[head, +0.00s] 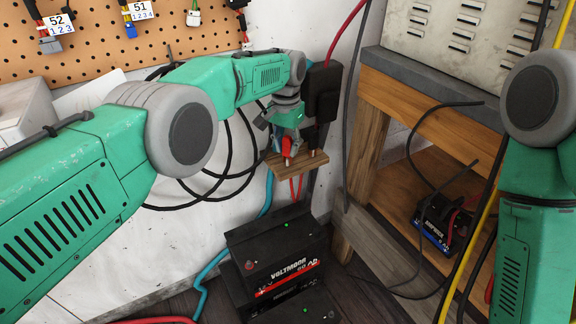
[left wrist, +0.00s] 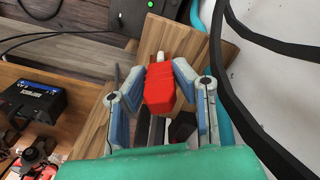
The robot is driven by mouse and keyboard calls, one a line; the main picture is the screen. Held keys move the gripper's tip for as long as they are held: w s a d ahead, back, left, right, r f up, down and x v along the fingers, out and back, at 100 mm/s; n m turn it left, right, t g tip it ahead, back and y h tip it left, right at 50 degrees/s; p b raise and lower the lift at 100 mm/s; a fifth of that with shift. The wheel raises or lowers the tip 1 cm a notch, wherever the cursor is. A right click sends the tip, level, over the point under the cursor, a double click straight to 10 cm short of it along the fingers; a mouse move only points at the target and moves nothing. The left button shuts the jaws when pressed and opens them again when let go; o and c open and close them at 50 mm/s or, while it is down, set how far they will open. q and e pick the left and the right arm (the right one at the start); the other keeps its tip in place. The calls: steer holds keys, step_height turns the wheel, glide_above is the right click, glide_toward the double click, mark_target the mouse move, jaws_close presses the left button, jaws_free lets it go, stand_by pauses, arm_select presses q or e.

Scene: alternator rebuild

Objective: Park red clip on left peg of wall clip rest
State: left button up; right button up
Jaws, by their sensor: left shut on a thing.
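The red clip (head: 287,147) is between the fingers of my left gripper (head: 284,137). In the left wrist view the red clip (left wrist: 160,88) sits between the two blue-grey fingers of the shut gripper (left wrist: 160,92). The wall clip rest (head: 290,178) is a small wooden shelf with light pegs on top. The red clip is right over the left peg (head: 286,161); I cannot tell whether they touch. The right peg (head: 313,153) shows bare. The wooden rest (left wrist: 205,50) lies behind the clip in the left wrist view. My right gripper is out of view.
A black box (head: 323,92) with a red cable is close beside my left gripper. Black batteries (head: 280,250) stand below the rest. A wooden bench (head: 425,110) is at the right. Black and teal cables hang around the rest.

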arm_select(q)
steer(key=o, duration=0.9)
step_height(320, 180, up, 9)
steer(key=p, duration=0.6)
steer(key=shift+f, duration=0.25)
steer(key=shift+f, duration=0.1)
